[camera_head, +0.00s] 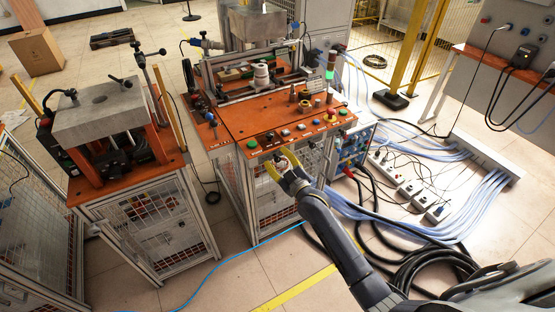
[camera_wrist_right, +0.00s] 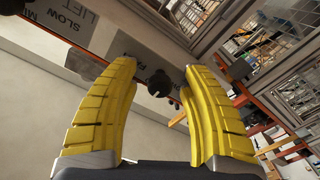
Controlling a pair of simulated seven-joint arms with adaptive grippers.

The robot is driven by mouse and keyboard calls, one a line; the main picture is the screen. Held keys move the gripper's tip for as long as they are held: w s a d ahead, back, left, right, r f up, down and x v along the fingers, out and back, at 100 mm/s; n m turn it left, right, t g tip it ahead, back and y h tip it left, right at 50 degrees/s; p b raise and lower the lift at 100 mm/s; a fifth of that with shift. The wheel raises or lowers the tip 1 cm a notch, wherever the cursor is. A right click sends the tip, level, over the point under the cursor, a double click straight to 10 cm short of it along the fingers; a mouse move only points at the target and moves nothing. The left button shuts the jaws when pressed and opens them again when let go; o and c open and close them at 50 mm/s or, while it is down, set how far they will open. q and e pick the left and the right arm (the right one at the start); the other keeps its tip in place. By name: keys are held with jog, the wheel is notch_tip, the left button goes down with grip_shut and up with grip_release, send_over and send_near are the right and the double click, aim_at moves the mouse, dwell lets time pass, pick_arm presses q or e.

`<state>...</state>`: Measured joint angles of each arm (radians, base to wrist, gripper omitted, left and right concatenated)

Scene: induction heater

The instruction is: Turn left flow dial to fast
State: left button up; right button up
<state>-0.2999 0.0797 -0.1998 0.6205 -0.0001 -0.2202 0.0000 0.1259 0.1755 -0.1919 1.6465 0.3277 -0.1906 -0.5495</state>
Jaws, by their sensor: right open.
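My right gripper (camera_head: 282,165) reaches the front edge of the orange heater workstation (camera_head: 290,120) in the head view. Its yellow fingers are spread apart in the right wrist view (camera_wrist_right: 160,85). A small dark knob (camera_wrist_right: 158,83) shows between the fingertips, beside a grey label plate; I cannot tell whether the fingers touch it. Another label plate (camera_wrist_right: 75,20) reads "SLOW" and "LIFT". I cannot read the dial's setting. My left gripper is not in view.
A green button (camera_head: 252,144) and several other buttons line the workstation's front edge. A press stand (camera_head: 100,115) stands to the left. Cables and power strips (camera_head: 410,188) cover the floor at the right. The floor in front of the workstation is mostly clear.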

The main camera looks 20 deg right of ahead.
grip_shut()
dwell(0.4)
dwell(0.4)
jog(key=m, duration=0.6)
jog(key=shift+f, duration=0.15)
jog(key=m, duration=0.5)
jog(key=shift+s+f+m, duration=0.1)
jog(key=shift+m, duration=0.5)
jog(key=shift+a, duration=0.1)
jog(key=c, duration=0.6)
grip_release()
jog(key=o, duration=0.6)
jog(key=shift+r, duration=0.2)
